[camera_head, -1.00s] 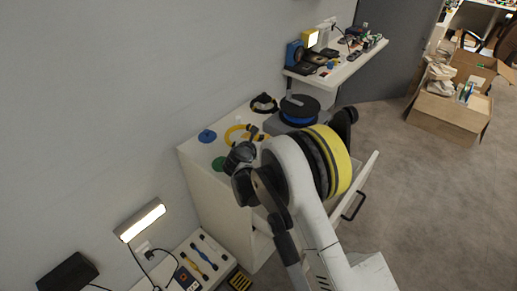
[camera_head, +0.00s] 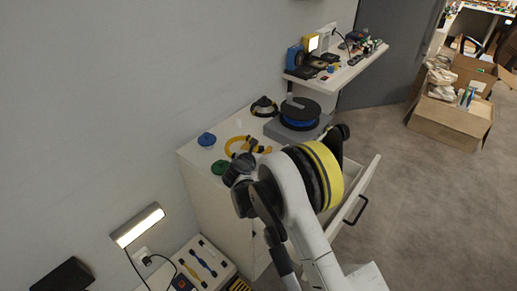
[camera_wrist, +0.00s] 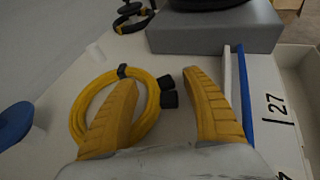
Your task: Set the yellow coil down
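The yellow coil (camera_wrist: 77,118) lies flat on the white cabinet top, with a black tie and two black plug ends. It also shows in the head view (camera_head: 231,146), partly hidden by my wrist. My gripper (camera_wrist: 160,80) is open, its two yellow fingers wide apart above the cabinet top. The left finger overlaps part of the coil in the wrist view, and the black ends show between the fingers. I cannot tell whether that finger touches the coil.
A grey box (camera_head: 297,131) carrying a black-and-blue reel (camera_head: 300,112) stands behind. A black coil (camera_head: 264,106), blue disc (camera_head: 206,139) and green disc (camera_head: 219,167) share the cabinet top (camera_head: 195,152). A drawer (camera_head: 362,185) is open at right.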

